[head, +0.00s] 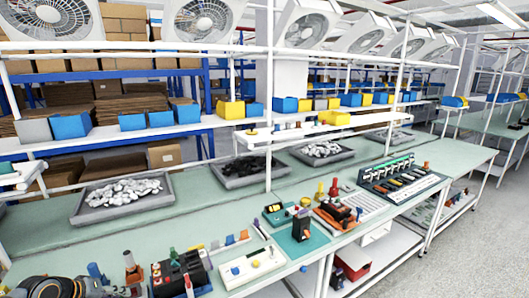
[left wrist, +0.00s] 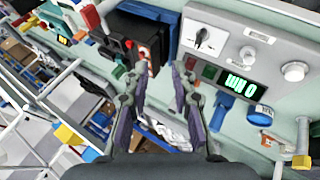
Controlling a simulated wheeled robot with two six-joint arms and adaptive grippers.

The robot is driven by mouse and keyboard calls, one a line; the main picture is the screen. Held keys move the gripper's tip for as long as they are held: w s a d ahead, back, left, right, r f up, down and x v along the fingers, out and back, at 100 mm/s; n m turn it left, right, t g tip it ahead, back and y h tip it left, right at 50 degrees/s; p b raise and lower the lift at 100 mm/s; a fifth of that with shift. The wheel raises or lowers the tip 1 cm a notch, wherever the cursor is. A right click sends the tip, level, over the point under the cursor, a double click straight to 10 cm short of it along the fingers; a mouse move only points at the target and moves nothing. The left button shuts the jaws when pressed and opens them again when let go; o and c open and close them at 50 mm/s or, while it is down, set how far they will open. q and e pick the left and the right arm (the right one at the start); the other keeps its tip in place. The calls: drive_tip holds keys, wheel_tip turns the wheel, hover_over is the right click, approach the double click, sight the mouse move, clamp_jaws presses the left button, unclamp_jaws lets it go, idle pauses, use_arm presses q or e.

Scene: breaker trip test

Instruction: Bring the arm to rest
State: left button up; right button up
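My left gripper (left wrist: 162,72) shows in the left wrist view with its two dark fingers spread apart and nothing between them. Beyond the fingertips is a dark device (left wrist: 118,42) with a red button. To its right is a grey panel (left wrist: 222,48) with knobs and a lit green display (left wrist: 244,88); I cannot read it surely. In the head view a dark rounded part, likely of my left arm, shows at the bottom left corner; its gripper cannot be made out there. My right gripper is in neither view.
In the head view the green bench (head: 215,225) carries a white box (head: 252,268), a black block on a teal plate (head: 316,243), a rack of modules (head: 405,184) and trays of parts, one a grey tray (head: 90,214). White shelf posts rise from the bench. Grey floor (head: 470,250) is clear at right.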

use_arm(q)
drive_tip(key=s+d+f+m+g, duration=0.2)
drive_tip(key=s+d+f+m, duration=0.35)
drive_tip(key=d+f, duration=0.45)
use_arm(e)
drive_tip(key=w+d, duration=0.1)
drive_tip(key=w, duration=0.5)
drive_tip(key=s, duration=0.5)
use_arm(q)
drive_tip(key=s+d+r+m+g+y, duration=0.1)
drive_tip(key=s+d+r+m+y, duration=0.25)
drive_tip(key=s+d, duration=0.9)
drive_tip(key=s+a+f+g+b, duration=0.1)
drive_tip(key=s+a+f+b, duration=0.1)
drive_tip(key=f, duration=1.2)
drive_tip(key=s+a+f+g+b, duration=0.1)
drive_tip(key=a+f+b, duration=0.15)
drive_tip(key=f, duration=1.05)
drive_tip(key=s+a+f+n+g+b, duration=0.1)
drive_tip(key=s+f+b, duration=0.1)
drive_tip(key=s+f, duration=1.7)
wheel_tip(320, 180, down, 3)
drive_tip(key=shift+s+a+r, duration=0.1)
drive_tip(key=shift+s+a, duration=0.15)
drive_tip(key=shift+s, duration=0.05)
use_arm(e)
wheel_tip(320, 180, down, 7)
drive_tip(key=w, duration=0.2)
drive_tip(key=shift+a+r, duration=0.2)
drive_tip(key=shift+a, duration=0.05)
